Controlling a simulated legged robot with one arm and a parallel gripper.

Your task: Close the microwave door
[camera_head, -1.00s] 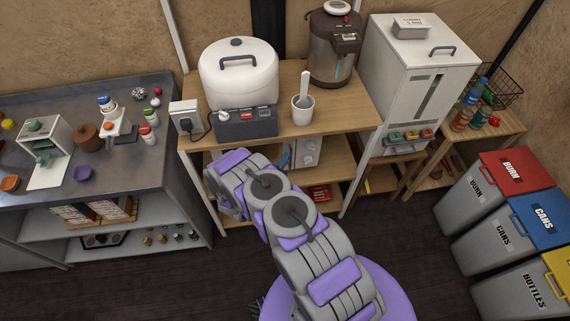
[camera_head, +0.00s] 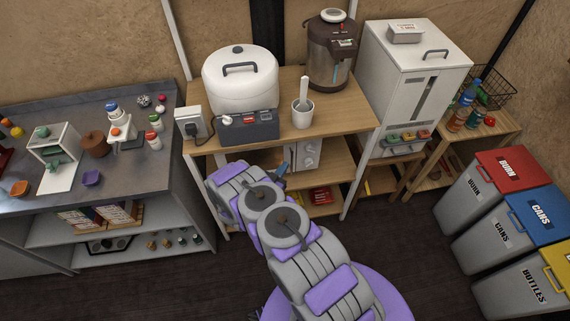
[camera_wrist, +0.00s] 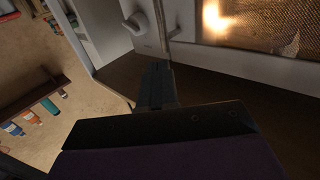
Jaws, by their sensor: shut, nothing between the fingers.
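The microwave (camera_head: 303,157) is a white box on the middle shelf of the wooden rack, partly hidden by my arm and the shelf above. In the wrist view its lit mesh window (camera_wrist: 265,22) is at the upper right, with a round knob (camera_wrist: 136,23) left of it. A thin upright bar (camera_wrist: 162,20) stands between them. How far the door is open I cannot tell. My gripper (camera_wrist: 159,75) is shut and empty, close in front of the microwave, its tips just below the bar. Contact is unclear. It is mostly hidden by my arm in the head view.
A rice cooker (camera_head: 241,80), a cup (camera_head: 302,114) and a hot-water pot (camera_head: 331,55) stand on the shelf above (camera_head: 345,115). A metal counter (camera_head: 110,180) is at left, a white cabinet (camera_head: 400,95) at right. Bins (camera_head: 485,195) stand far right. Dark floor is open in front.

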